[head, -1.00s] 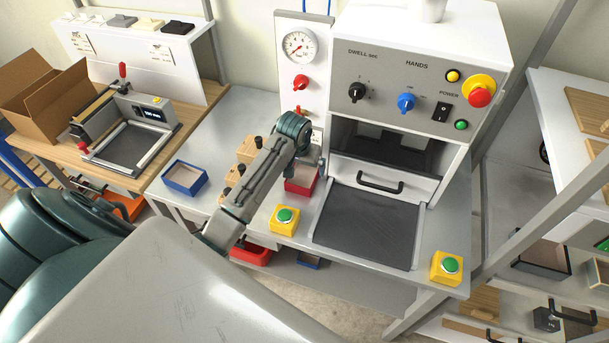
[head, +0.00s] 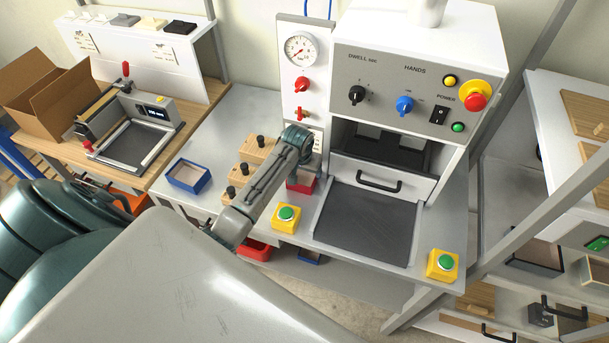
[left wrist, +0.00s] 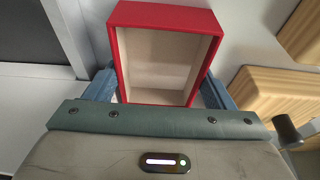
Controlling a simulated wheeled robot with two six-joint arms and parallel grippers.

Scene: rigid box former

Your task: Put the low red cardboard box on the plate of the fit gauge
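The low red cardboard box (head: 301,184) stands on the grey bench left of the press, partly hidden by my left arm. In the left wrist view the box (left wrist: 164,58) is open-topped with a pale inside. My left gripper (left wrist: 158,92) has its two blue fingers on either side of the box, close along its outer walls; whether they press on it I cannot tell. In the head view the fingers are hidden. The fit gauge (head: 152,112), with a small display and a dark plate (head: 130,146), is on the wooden table at left. My right gripper is out of view.
A blue box (head: 188,176) lies on the bench between gauge and red box. Wooden blocks with black knobs (head: 258,150) stand just left of the red box. A yellow button box (head: 286,218) is in front of it. A cardboard carton (head: 50,95) is beside the gauge.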

